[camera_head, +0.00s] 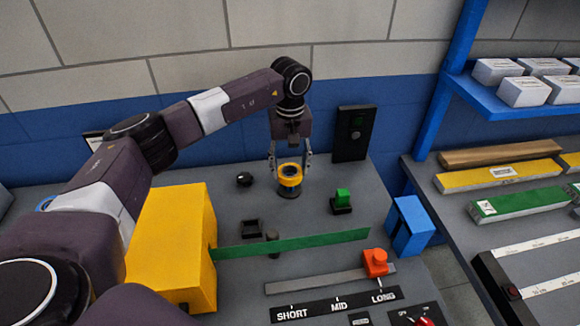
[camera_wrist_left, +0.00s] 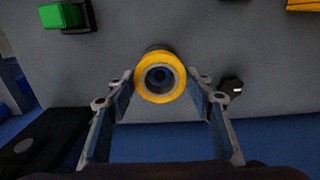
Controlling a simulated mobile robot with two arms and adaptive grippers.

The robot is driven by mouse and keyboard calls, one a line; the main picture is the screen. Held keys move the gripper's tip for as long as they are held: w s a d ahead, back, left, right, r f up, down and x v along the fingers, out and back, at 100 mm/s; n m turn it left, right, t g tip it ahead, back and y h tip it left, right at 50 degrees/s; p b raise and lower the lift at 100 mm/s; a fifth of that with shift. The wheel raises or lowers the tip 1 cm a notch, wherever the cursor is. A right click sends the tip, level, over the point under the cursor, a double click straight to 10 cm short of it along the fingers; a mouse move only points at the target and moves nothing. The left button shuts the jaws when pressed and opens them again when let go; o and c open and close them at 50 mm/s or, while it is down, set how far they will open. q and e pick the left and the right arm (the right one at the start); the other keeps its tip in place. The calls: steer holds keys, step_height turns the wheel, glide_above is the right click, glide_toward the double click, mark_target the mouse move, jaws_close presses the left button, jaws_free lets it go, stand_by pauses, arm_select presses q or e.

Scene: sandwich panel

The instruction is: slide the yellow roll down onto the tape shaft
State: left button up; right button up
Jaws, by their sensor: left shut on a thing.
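The yellow roll (camera_head: 289,171) is a ring with a pale core, at the back middle of the grey bench. It shows in the wrist view as a yellow ring (camera_wrist_left: 160,96) with a dark round opening. My left gripper (camera_head: 290,164) points down and is shut on the roll, with one finger on each side. In the wrist view its fingertips (camera_wrist_left: 160,78) flank the ring. A dark round base (camera_head: 289,192) shows just under the roll. The tape shaft is mostly hidden by the roll, and I cannot tell how far down the roll sits. My right gripper is not in view.
A yellow block (camera_head: 172,245) stands left, with a green strip (camera_head: 300,244) reaching right from it. A green button (camera_head: 342,197), a black knob (camera_head: 244,179), an orange slider block (camera_head: 375,262) and a blue holder (camera_head: 410,226) are nearby. A black panel (camera_head: 354,133) stands behind.

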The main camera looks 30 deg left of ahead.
mark_target(290, 176)
arm_select(q)
steer(key=shift+f+b, duration=0.75)
steer(key=shift+f, duration=0.3)
steer(key=shift+f+b, duration=0.8)
steer(key=shift+f, duration=0.25)
steer(key=o, duration=1.1)
steer(key=shift+o, duration=0.9)
steer(key=shift+r, duration=0.15)
